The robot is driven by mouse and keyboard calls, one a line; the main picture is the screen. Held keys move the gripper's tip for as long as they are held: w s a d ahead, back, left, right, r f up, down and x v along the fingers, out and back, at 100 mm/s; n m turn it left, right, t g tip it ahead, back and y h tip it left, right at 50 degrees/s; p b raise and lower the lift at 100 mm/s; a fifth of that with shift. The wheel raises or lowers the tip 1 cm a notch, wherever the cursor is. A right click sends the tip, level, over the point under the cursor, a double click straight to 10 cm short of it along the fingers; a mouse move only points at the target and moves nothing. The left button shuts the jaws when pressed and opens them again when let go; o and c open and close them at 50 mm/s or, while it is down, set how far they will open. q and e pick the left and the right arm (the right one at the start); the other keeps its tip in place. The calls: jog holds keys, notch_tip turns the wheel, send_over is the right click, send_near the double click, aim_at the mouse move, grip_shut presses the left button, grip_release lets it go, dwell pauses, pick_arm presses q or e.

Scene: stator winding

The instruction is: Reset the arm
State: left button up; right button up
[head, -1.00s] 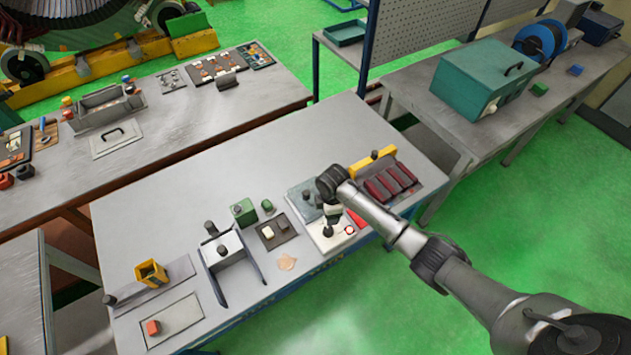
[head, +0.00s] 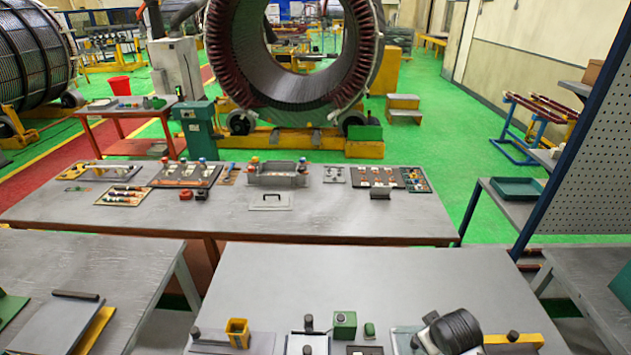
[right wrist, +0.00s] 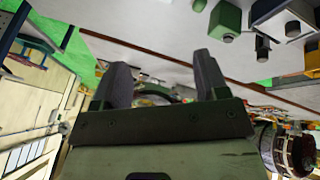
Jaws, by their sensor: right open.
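My right arm shows in the head view only as a dark rounded link (head: 455,332) at the bottom edge, over the right part of the near table (head: 370,280). Its fingertips cannot be made out there. In the right wrist view my right gripper (right wrist: 163,76) has its two dark fingers apart, with nothing between them. That view looks upside down, with the table surface across its top. My left gripper is in neither view.
A yellow holder (head: 237,332), a green block (head: 345,325) and a yellow bar (head: 513,340) stand along the near table's front. The near table's back half is clear. A pegboard rack (head: 590,150) stands at the right. A large stator ring (head: 225,50) stands behind.

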jog(key=s+a+r+m+t+p, duration=0.1)
jog(key=s+a+r+t, duration=0.1)
jog(key=s+a+r, duration=0.3)
jog(key=s+a+r+m+t+p, duration=0.1)
jog(key=s+r, duration=0.2)
jog(key=s, duration=0.5)
jog(key=s+a+f+g+p, duration=0.1)
jog(key=s+f, duration=0.3)
jog(key=s, duration=0.7)
jog(key=s+f+m+g+y+p, duration=0.1)
jog(key=s+f+g, duration=0.2)
jog(key=s, duration=0.8)
notch_tip(320, 180, down, 2)
jog(key=shift+s+a+f+g+y+p, duration=0.15)
jog(key=shift+a+f+g+y+p, duration=0.05)
jog(key=shift+a+g+y+p, duration=0.15)
